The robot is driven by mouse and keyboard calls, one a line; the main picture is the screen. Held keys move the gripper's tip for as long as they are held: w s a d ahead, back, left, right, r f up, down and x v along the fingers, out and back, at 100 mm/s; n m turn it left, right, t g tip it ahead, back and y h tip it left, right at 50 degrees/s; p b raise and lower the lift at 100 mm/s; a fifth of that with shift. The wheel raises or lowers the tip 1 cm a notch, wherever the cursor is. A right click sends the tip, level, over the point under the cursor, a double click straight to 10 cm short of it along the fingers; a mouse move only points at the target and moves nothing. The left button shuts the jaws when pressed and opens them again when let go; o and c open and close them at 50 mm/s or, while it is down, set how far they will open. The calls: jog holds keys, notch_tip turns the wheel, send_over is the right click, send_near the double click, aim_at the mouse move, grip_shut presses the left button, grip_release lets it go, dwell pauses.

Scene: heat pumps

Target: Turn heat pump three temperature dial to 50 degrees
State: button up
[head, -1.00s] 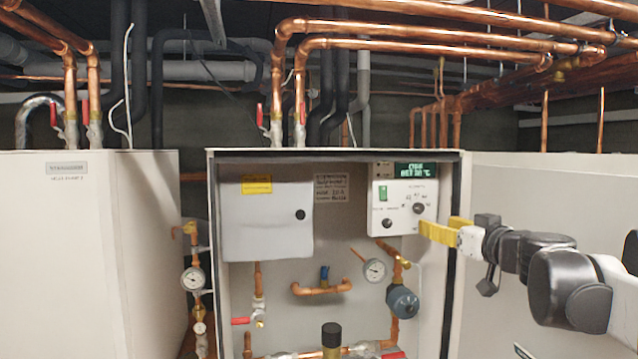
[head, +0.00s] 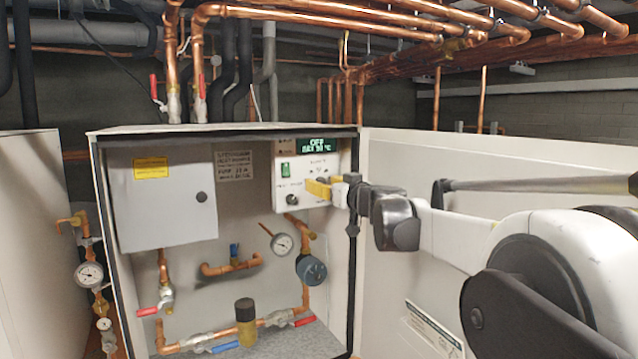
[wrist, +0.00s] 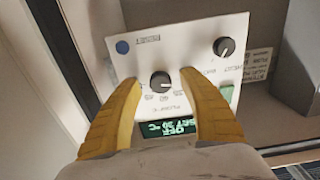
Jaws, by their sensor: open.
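The white control panel (head: 295,175) is at the upper right inside the open cabinet. In the wrist view the panel (wrist: 190,45) appears rotated, with the black temperature dial (wrist: 160,80) at its middle and small number marks around it. My gripper (wrist: 160,76) is open, with one yellow finger on each side of the dial; I cannot tell whether they touch it. In the head view my gripper (head: 325,189) is at the panel's right side and hides the dial. The green display (head: 310,145) reads OFF with a set temperature line, seemingly 30 °C.
A second black knob (wrist: 224,47) and a blue button (wrist: 122,47) are on the panel. A grey box (head: 165,200) fills the cabinet's left. Copper pipes, a gauge (head: 282,243) and a blue-grey vessel (head: 311,269) are below. The open door (head: 400,285) stands right of the cabinet.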

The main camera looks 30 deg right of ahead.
grip_shut()
